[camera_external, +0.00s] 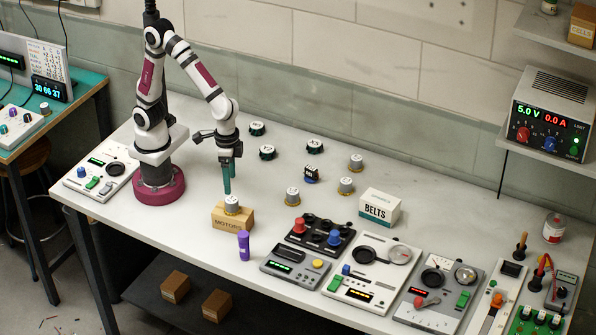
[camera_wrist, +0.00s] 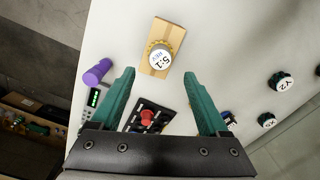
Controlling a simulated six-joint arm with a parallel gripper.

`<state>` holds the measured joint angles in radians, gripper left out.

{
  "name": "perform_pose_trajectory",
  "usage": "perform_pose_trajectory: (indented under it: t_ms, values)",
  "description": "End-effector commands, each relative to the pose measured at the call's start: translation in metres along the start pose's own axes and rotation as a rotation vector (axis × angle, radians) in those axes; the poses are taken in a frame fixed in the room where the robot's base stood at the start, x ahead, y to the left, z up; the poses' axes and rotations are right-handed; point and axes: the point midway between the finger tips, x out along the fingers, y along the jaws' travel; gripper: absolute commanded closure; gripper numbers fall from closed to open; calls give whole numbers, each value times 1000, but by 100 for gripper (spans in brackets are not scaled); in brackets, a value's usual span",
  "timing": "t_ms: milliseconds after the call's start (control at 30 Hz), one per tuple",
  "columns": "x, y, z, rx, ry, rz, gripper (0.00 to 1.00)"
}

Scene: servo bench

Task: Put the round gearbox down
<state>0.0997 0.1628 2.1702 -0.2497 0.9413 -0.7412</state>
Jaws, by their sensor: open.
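A round gearbox (camera_external: 232,204) with a white top and a gold rim sits upright on the cardboard box marked MOTORS (camera_external: 233,221). In the wrist view the gearbox (camera_wrist: 159,58) shows "5:1" on its top, and the light-brown box (camera_wrist: 163,38) is under it. My gripper (camera_external: 227,191) is open, its teal fingers pointing down just above the gearbox. In the wrist view the fingers of my gripper (camera_wrist: 159,75) are spread wide, with nothing held between them. Other round gearboxes (camera_external: 292,196) of similar look stand on the bench to the right.
A purple cylinder (camera_external: 243,246) stands just in front of the box. Dark round parts (camera_external: 267,152) lie behind. A BELTS box (camera_external: 379,207) and several test panels (camera_external: 369,269) fill the right front. White bench (camera_external: 185,233) is bare left of the box.

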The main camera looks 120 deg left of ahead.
Motion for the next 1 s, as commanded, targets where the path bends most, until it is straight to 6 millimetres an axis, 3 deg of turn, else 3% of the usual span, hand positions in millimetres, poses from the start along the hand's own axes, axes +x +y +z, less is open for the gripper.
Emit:
perform_pose_trajectory:
  t_ms: [100,200,267,400,500,600,1000]
  values:
    - [-24,0,-1,0,3,2,22]
    - [-36,-1,1,9,2,-1,22]
    - [-46,-12,12,74,7,-10,22]
    - [-67,-70,71,455,9,-79,22]
    - [-68,-106,111,709,-9,-131,22]
    - [-65,-123,132,849,-27,-159,22]
    - [-64,-126,134,876,-32,-164,22]
